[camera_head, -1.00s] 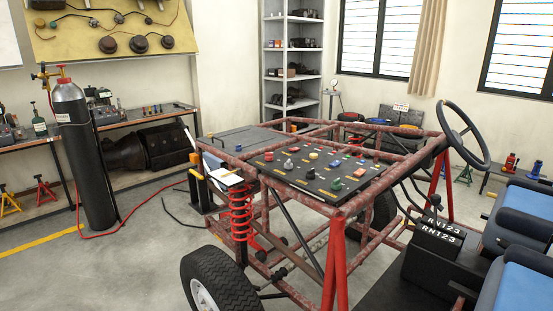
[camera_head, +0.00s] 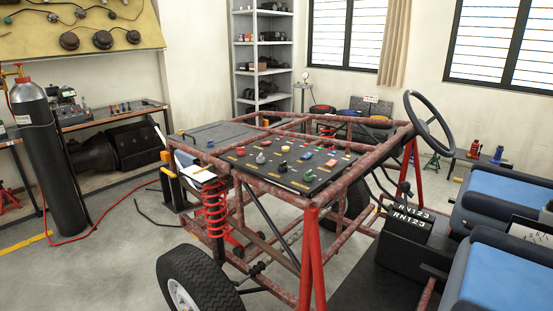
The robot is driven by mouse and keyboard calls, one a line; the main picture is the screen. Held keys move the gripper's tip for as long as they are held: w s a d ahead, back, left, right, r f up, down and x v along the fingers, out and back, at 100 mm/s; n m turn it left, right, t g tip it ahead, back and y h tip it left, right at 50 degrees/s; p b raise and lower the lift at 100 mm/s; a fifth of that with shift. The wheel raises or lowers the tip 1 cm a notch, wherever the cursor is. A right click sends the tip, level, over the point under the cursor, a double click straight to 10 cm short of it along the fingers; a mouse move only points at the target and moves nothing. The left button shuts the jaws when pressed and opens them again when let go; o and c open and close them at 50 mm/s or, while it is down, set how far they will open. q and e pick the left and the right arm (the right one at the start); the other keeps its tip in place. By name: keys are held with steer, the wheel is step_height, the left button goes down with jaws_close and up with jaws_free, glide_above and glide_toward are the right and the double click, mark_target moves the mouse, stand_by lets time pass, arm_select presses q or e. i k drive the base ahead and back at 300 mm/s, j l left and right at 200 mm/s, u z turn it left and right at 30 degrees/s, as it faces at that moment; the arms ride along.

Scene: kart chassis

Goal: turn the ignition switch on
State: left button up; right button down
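The kart chassis (camera_head: 350,195), a rusty red tube frame, stands in the middle of the head view. A black control panel (camera_head: 322,178) lies on its top tubes. Several small knobs, buttons and switches in red, green, yellow, blue and grey sit on the panel. They include a grey knob (camera_head: 260,158), a red one (camera_head: 331,163) and a green one (camera_head: 308,176). The ignition switch is among parts too small for me to tell which one it is, or whether it is on. Neither of my grippers shows in the view.
A steering wheel (camera_head: 429,121) rises at the chassis's right. Blue seats (camera_head: 498,203) and a black box with gear labels (camera_head: 405,224) stand at right. A front wheel (camera_head: 200,281) and red spring (camera_head: 213,207) are nearest.

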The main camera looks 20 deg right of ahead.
mark_target(260, 159)
steer(key=i+j+z, duration=0.15)
steer(key=z, duration=0.3)
steer(key=i+j+z, duration=0.1)
steer(key=z, duration=0.35)
steer(key=i+j+z, duration=0.2)
steer(key=j, duration=0.25)
steer(key=j+z, duration=0.25)
steer(key=j, duration=0.2)
steer(key=i+j, duration=0.15)
steer(key=j, duration=0.3)
steer(key=i+j+z, duration=0.1)
steer(key=j, duration=0.35)
